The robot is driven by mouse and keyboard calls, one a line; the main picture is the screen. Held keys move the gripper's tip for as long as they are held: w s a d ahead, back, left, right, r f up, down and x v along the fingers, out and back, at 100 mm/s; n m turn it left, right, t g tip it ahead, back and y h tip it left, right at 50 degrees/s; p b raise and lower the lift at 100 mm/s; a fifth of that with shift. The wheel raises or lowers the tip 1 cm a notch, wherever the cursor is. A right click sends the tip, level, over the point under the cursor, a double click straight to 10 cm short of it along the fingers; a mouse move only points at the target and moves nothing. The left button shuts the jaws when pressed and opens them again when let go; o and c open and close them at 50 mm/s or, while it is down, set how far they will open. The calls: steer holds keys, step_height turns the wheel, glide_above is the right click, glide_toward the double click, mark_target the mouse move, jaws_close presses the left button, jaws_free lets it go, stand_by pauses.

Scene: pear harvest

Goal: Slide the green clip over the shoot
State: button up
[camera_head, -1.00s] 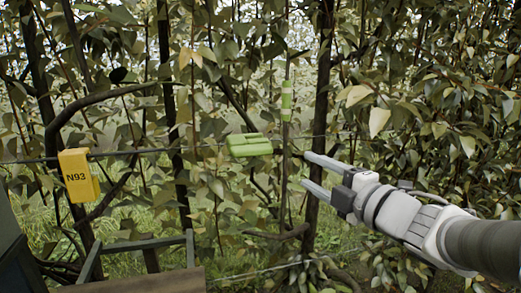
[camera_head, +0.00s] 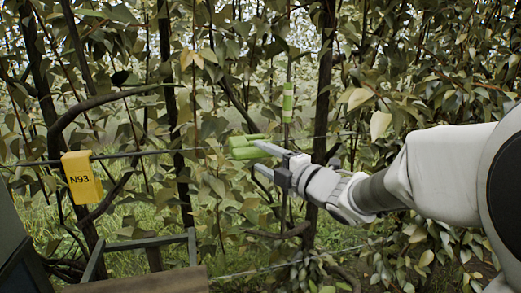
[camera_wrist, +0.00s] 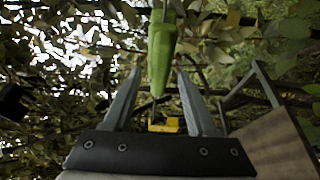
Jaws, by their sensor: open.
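The green clip (camera_head: 240,153) is at the level of the wire, left of the shoot (camera_head: 288,103), a thin upright stem with light green bands. My gripper (camera_head: 257,157) comes in from the right, with its fingertips at the clip's right end; the upper finger covers part of it. In the wrist view the clip (camera_wrist: 161,52) shows ahead and between the two spread fingers, with a gap on each side at its lower end. My gripper (camera_wrist: 158,75) is open. The shoot's lower part is partly hidden behind my gripper.
A horizontal wire (camera_head: 130,154) crosses the foliage. A yellow tag marked N93 (camera_head: 82,178) hangs on it at the left. Dark trunks (camera_head: 322,85) and leafy branches surround the clip. A dark frame (camera_head: 150,243) stands at lower left.

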mark_target(258, 156)
steer(key=shift+p+x, duration=0.3)
steer(key=shift+x, duration=1.6)
jaws_close()
steer(key=shift+d, duration=0.1)
